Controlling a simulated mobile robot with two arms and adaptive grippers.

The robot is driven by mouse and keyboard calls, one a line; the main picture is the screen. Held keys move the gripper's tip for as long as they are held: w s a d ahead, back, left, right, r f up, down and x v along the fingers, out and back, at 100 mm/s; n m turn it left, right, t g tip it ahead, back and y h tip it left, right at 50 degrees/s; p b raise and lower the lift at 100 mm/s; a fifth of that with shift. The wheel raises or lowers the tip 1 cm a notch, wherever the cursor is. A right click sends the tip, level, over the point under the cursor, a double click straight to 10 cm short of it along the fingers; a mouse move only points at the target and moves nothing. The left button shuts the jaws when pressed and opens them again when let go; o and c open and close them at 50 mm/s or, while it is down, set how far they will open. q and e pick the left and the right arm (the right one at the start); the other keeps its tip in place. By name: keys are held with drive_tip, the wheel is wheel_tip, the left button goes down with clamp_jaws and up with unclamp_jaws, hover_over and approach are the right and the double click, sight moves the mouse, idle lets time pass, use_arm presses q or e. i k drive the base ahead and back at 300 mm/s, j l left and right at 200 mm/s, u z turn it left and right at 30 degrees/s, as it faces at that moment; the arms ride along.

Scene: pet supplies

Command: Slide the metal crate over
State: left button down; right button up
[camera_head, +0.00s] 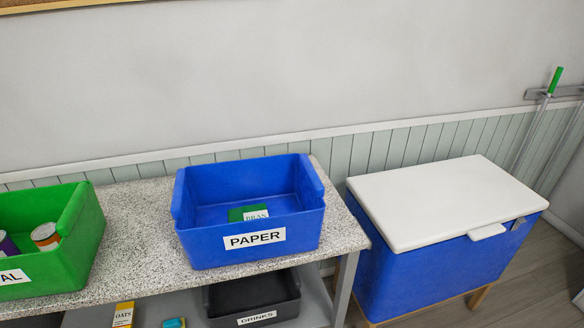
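A green crate (85,243) stands on the left of the speckled tabletop, cut off by the left picture edge. Its white label (14,277) shows only the end letters "AL". Inside it are an orange-and-white can (45,236) and a purple item (8,244). Neither of my grippers is in view.
A blue crate labelled PAPER (205,250) holds a green box (247,213). Bare speckled tabletop (135,235) lies between the crates. A dark DRINKS bin (252,293) and small boxes sit on the lower shelf. A white-lidded blue chest (440,205) stands right.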

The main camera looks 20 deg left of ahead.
sight(75, 209)
drive_tip(key=u, duration=2.2)
